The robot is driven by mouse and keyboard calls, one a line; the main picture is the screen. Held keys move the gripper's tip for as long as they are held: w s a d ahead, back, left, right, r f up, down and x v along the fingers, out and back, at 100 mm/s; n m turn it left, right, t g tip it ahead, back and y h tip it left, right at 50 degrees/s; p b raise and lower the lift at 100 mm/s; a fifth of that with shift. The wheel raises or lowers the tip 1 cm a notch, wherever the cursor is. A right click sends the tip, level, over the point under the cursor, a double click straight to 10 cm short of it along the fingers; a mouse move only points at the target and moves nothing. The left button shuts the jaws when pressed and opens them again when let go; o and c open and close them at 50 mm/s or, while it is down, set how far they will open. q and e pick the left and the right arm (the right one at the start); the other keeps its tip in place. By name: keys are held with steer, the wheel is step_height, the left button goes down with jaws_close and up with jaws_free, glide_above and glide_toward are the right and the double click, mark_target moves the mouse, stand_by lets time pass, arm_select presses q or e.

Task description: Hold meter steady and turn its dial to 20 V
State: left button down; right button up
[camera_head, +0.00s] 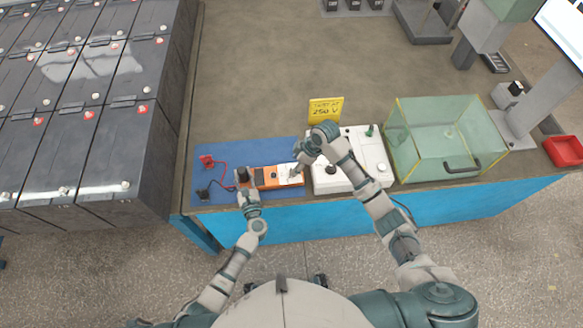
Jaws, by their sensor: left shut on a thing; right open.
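The orange meter (262,176) lies on a blue mat (222,152) near the table's front edge. A red lead and a black lead run from its left side to a red clip (207,161) and a black clip (203,194). My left gripper (244,182) is shut on the meter's left end. My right gripper (298,168) is open above the meter's right end, by its white part (290,173). The dial's setting is too small to read, and I cannot tell whether the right fingers touch the meter.
A white device (334,183) stands right of the meter, with a yellow sign (326,109) behind it. A clear greenish box (440,140) and a red tray (565,151) are farther right. Black batteries (125,150) stand in rows at left. The table behind the mat is clear.

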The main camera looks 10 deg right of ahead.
mark_target(292, 168)
steer(key=shift+x, duration=2.2)
jaws_close()
